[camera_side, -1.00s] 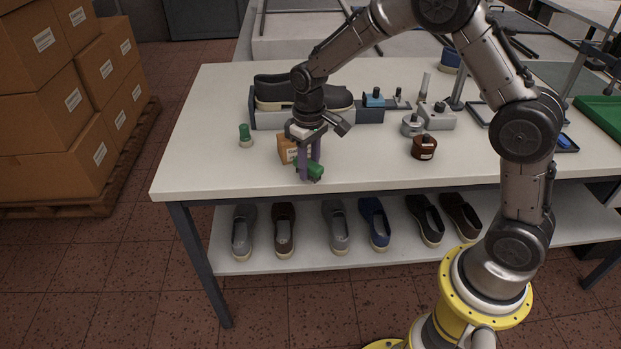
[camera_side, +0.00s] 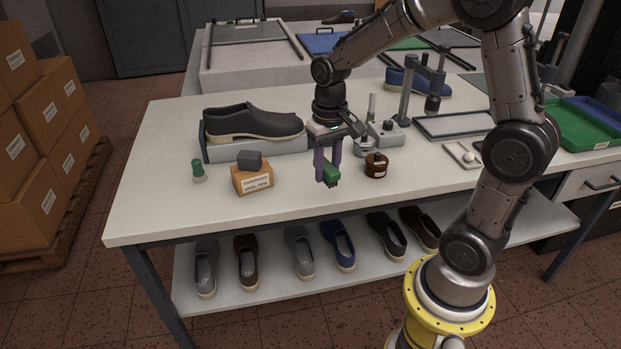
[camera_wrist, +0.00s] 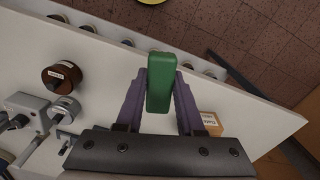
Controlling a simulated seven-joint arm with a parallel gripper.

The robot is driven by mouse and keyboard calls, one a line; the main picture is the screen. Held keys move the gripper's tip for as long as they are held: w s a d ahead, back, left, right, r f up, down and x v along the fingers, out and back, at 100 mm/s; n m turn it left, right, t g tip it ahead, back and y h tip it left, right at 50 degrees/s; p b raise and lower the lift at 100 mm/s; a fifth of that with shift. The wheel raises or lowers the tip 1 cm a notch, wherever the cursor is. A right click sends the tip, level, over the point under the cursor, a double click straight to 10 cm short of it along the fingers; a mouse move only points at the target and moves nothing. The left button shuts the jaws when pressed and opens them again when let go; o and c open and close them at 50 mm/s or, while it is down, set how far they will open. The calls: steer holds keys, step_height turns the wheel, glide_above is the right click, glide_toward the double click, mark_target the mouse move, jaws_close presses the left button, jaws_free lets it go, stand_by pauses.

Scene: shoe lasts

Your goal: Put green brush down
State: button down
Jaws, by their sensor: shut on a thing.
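The green brush (camera_side: 331,172) is held between the purple fingers of my gripper (camera_side: 328,168), over the front part of the white table (camera_side: 140,212). In the wrist view the brush (camera_wrist: 160,82) shows its plain green back, with the fingers (camera_wrist: 160,100) closed along both sides of it. Its dark bristle side shows low in the side view. Whether its lower end touches the table is hard to tell, but it appears slightly above it.
A brown jar (camera_side: 376,166) stands close to the right of the brush. A cardboard box (camera_side: 252,180) with a grey block on top stands to the left. A green-capped bottle (camera_side: 198,171) is further left. A dark shoe (camera_side: 252,122) rests behind. The table between box and gripper is clear.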

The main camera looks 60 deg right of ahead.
steer(key=s+d+r+m, duration=0.1)
steer(key=s+d+r, duration=0.2)
steer(key=d, duration=0.1)
steer(key=shift+s+r+m, duration=0.25)
steer(key=shift+r+m, duration=0.05)
steer(key=shift+m, duration=0.1)
glide_above(312, 178)
steer(key=f, duration=0.6)
steer(key=s+f, duration=0.1)
steer(key=f, duration=0.2)
steer(key=shift+w+f, duration=0.2)
steer(key=shift+w+d+f, duration=0.1)
steer(key=shift+w+f, duration=0.05)
steer(key=shift+f, duration=0.7)
steer(key=shift+w+d+f, duration=0.1)
steer(key=shift+w+f, duration=0.05)
steer(key=shift+f, duration=0.65)
steer(key=shift+a+f, duration=0.1)
steer(key=shift+f, duration=0.1)
